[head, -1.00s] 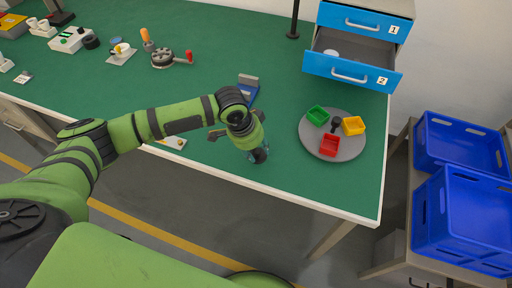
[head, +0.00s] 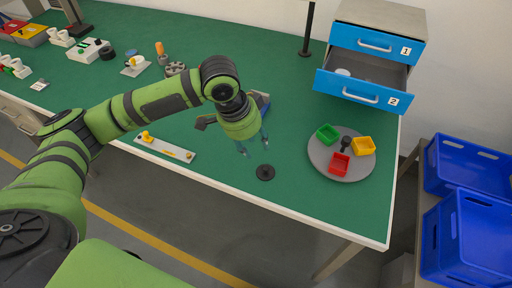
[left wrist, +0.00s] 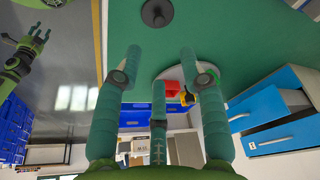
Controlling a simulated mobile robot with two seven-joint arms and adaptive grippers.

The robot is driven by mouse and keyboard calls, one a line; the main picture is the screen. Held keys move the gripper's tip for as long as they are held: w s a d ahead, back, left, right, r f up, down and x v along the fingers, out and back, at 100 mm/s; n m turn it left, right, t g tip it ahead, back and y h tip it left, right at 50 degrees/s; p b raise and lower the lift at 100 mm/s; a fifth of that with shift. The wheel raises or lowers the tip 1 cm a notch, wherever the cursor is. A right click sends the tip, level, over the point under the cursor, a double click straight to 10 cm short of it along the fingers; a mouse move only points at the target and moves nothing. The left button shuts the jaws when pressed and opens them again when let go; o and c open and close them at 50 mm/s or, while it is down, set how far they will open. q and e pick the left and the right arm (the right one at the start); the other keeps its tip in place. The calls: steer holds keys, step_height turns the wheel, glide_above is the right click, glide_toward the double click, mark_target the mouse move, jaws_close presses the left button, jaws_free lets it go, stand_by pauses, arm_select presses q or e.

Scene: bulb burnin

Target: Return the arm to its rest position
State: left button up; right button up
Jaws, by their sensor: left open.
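My left arm reaches in from the left over the green table (head: 215,155). My left gripper (head: 254,147) points down near the table's front edge, open and empty. In the left wrist view its fingers (left wrist: 163,65) are spread with nothing between them. A round black disc (head: 265,172) lies on the table just in front of and below it, apart from the fingers; it also shows in the left wrist view (left wrist: 157,13). My right gripper (left wrist: 32,40) shows at the left of the left wrist view, with its fingers apart.
A grey round tray (head: 318,158) holds green, red and yellow bins. Behind it stands a drawer cabinet (head: 375,40) with drawer 2 pulled out. A white strip (head: 150,146) lies beneath the arm. Blue crates (head: 465,235) stand at the right. Several devices sit at the back left.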

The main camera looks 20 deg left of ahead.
arm_select(q)
steer(key=shift+d, duration=0.1)
stand_by(0.4)
steer(key=s+d+f+n+t+h, duration=0.1)
steer(key=s+d+f+t+h, duration=0.1)
steer(key=s+d+f, duration=0.65)
steer(key=s+a+f+n+y, duration=0.2)
steer(key=s+a+f+n, duration=0.1)
steer(key=s+a, duration=0.3)
steer(key=s+a+f+n+y, duration=0.2)
steer(key=s+a+f+n, duration=0.15)
steer(key=s+a, duration=0.25)
step_height(320, 180, down, 21)
steer(key=s+g, duration=0.1)
steer(key=g, duration=0.1)
steer(key=s+a+f+g, duration=0.1)
steer(key=s+a+f, duration=0.1)
steer(key=s+f, duration=1.3)
steer(key=shift+s+f, duration=0.2)
steer(key=shift+s, duration=0.65)
